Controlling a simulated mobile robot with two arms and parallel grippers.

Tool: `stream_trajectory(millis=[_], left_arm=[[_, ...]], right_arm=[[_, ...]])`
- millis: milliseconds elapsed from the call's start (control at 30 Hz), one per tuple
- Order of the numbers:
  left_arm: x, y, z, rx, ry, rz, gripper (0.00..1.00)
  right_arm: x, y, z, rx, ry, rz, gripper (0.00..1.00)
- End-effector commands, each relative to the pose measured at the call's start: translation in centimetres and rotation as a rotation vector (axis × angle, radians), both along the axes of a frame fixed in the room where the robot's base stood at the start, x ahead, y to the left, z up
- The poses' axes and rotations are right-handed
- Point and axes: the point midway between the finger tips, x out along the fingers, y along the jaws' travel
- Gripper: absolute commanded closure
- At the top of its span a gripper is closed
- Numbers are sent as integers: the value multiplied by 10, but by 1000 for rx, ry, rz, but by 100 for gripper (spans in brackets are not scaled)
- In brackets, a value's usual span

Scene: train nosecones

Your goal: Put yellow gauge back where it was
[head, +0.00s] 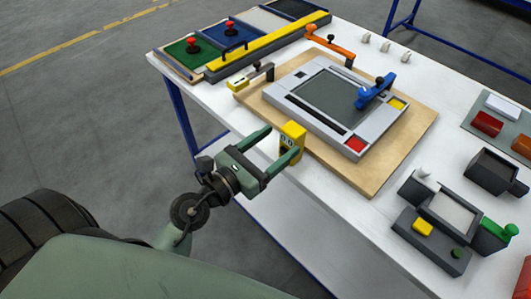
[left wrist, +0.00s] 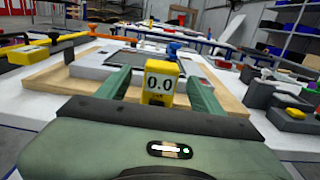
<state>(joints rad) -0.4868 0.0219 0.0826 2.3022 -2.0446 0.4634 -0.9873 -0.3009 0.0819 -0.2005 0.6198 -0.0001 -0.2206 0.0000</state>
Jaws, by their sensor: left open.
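The yellow gauge (head: 293,131) stands upright near the front edge of the white table, just in front of the wooden board. Its white face reads 0.0 in the left wrist view (left wrist: 160,82). My left gripper (head: 284,143) is open, with its green fingers on either side of the gauge. In the left wrist view a small gap shows between the gauge and each finger (left wrist: 160,92), so the fingers do not look closed on it. The gauge's lower part is partly hidden by a finger in the head view. My right gripper is not in view.
The wooden board (head: 258,104) carries a grey plate with a screen (head: 330,95), with blue, orange and yellow-ended clamps (head: 238,85) around it. Coloured trays (head: 190,52) lie at the back left. Grey fixtures (head: 430,240) and red blocks (head: 487,123) stand at right.

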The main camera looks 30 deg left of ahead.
Motion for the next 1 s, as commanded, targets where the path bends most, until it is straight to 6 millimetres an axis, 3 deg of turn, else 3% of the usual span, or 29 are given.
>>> stream_trajectory(millis=[100,300,833,933,1000], left_arm=[[-19,7,-4,3,2,0,33],[-32,12,0,1,0,-1,33],[-33,12,1,-6,-2,1,33],[-30,17,13,-94,-22,28,33],[-28,28,31,-252,-55,77,33]], right_arm=[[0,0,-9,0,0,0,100],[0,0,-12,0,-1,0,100],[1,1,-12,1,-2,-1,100],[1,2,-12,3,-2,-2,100],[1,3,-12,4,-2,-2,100]])
